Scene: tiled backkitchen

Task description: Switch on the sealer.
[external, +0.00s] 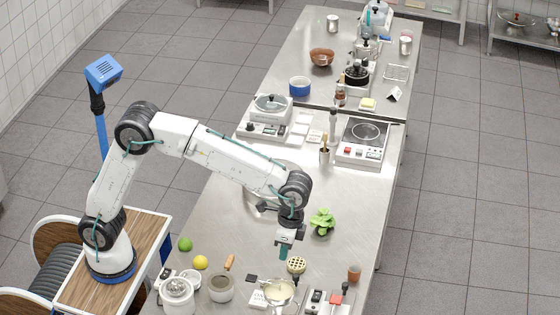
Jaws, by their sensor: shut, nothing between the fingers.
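My gripper (283,254) points down over the near part of the steel table. It is shut and empty. It hangs close to a round, pale, perforated-looking object (296,265) and appears apart from it. I cannot tell for certain which appliance is the sealer. Small control boxes with dark and red parts (318,299) stand at the near edge, to the right below my gripper. A flat appliance with a dark round top and a red button (364,141) stands farther back on the right. Switch positions are too small to read.
A bowl of pale contents (280,292), a grey pot (221,288) and a white lidded appliance (177,291) crowd the near edge. A green plant (322,221) stands right of my gripper. A brown cup (354,273) is near the right edge. The table's middle right is clear.

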